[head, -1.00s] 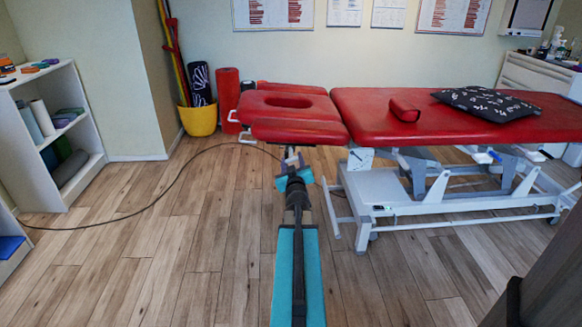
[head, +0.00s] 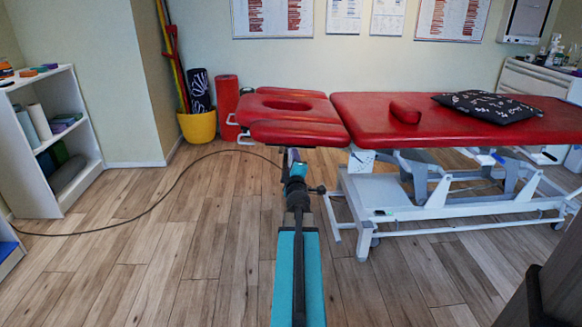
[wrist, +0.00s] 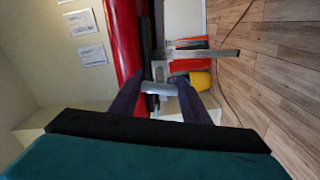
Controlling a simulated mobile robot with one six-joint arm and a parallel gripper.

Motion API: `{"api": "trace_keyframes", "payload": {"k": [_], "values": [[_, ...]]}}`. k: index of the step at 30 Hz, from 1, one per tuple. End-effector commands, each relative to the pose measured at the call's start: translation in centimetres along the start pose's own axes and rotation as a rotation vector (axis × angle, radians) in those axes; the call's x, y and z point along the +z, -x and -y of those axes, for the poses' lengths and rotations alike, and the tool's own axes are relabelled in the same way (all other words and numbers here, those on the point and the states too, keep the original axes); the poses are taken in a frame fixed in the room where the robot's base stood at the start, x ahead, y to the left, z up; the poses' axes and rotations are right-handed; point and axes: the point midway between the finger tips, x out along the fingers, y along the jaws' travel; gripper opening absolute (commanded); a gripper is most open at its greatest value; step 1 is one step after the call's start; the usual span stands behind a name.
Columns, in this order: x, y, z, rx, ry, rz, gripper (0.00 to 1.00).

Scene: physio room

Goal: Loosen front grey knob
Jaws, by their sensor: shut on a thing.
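The front grey knob (wrist: 158,88) shows in the wrist view as a light grey piece beneath the red headrest section. My gripper (wrist: 160,84) is shut on it, with one dark finger on each side. In the head view my gripper (head: 291,158) reaches up to the near edge of the red headrest section (head: 297,132) of the treatment table. The knob itself is too small and covered to make out there.
The table's white frame (head: 390,210) stands close to the right of my arm. A yellow bucket (head: 198,125) and a red roll (head: 228,100) stand behind. A black cable (head: 150,208) crosses the floor at left. Open floor lies on the left.

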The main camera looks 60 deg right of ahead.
Motion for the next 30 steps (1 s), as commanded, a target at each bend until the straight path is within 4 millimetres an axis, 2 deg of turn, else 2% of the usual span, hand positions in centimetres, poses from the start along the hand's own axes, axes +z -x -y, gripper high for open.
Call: {"api": "trace_keyframes", "payload": {"k": [1,9,26,27,30], "values": [[0.56,-0.02,-0.08,0.000,0.033,0.010,0.20],[0.62,0.01,-0.16,-0.002,0.170,0.012,0.20],[0.67,0.05,-0.19,-0.003,0.211,0.013,0.20],[0.66,0.05,-0.19,-0.003,0.211,0.013,0.47],[0.53,0.05,-0.16,-0.002,0.210,0.010,0.61]]}}
